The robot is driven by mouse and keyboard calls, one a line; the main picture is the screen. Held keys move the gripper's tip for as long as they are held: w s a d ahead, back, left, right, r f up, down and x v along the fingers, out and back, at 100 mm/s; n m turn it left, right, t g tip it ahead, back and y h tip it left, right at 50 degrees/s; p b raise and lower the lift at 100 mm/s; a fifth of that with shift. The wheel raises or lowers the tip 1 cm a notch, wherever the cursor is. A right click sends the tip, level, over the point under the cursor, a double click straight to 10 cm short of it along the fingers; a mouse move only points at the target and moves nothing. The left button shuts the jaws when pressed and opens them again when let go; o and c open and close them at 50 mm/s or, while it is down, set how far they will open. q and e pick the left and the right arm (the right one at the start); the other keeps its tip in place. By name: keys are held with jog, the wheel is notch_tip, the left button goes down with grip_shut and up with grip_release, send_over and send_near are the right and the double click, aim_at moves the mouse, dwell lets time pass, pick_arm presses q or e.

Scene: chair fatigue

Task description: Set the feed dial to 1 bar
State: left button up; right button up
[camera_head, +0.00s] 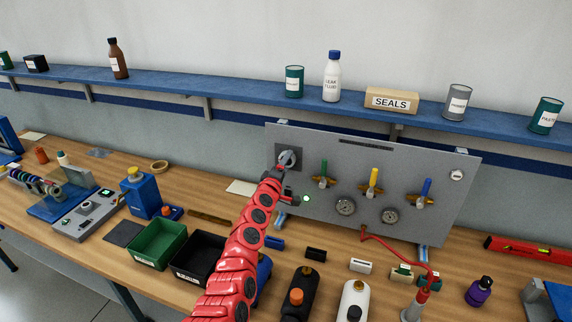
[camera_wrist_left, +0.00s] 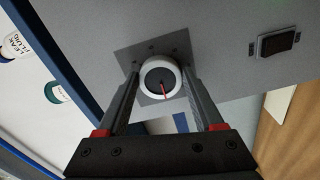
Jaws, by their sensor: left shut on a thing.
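The feed dial (camera_wrist_left: 159,82) is a round knob with a white ring, a dark face and a red pointer line, on a square grey plate. In the left wrist view its red line points down in the picture. My left gripper (camera_wrist_left: 160,84) has its two fingers around the dial, one on each side, shut on it. In the head view the gripper (camera_head: 285,162) is at the upper left of the grey panel (camera_head: 330,146), and it partly hides the dial. The scale marks are too small to read. My right gripper does not show.
A rocker switch (camera_wrist_left: 275,43) sits beside the dial plate. Bottles (camera_head: 352,300) and green and black bins (camera_head: 158,244) stand on the bench below. A shelf (camera_head: 222,92) runs above.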

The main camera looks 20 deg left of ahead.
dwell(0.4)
pick_arm(q)
jog(key=o, duration=1.4)
jog(key=shift+s, duration=0.1)
jog(key=s+b, duration=0.1)
jog(key=s, duration=0.4)
jog(key=s+b, duration=0.1)
jog(key=s, duration=0.5)
jog(key=s+b, duration=0.1)
jog(key=s, duration=0.5)
jog(key=shift+s+a, duration=0.15)
jog(key=shift+a, duration=0.15)
